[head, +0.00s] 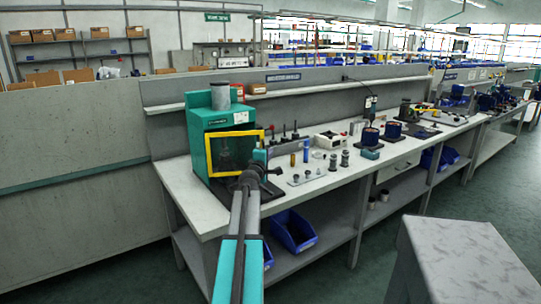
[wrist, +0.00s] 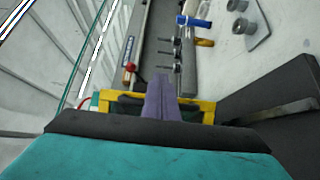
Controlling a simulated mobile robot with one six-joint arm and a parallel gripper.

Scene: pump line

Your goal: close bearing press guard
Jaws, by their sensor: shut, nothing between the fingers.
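The bearing press (head: 212,110) is a teal box at the left end of the workbench. Its guard (head: 236,175) is a yellow frame with a see-through pane across the press front. The frame's right edge stands out past the press body; I cannot tell how far ajar it is. My gripper (head: 260,157) is at the guard's right edge, shut and empty. In the wrist view, the shut fingers (wrist: 161,88) overlap the yellow frame (wrist: 207,110), hiding its middle. I cannot tell whether they touch it.
On the bench (head: 305,192), a small plate with metal parts (head: 307,178), a blue cylinder (head: 306,150) and dark-handled tools (head: 284,136) stand right of the press. Blue bins (head: 293,231) sit below. A grey surface (head: 467,255) stands at front right.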

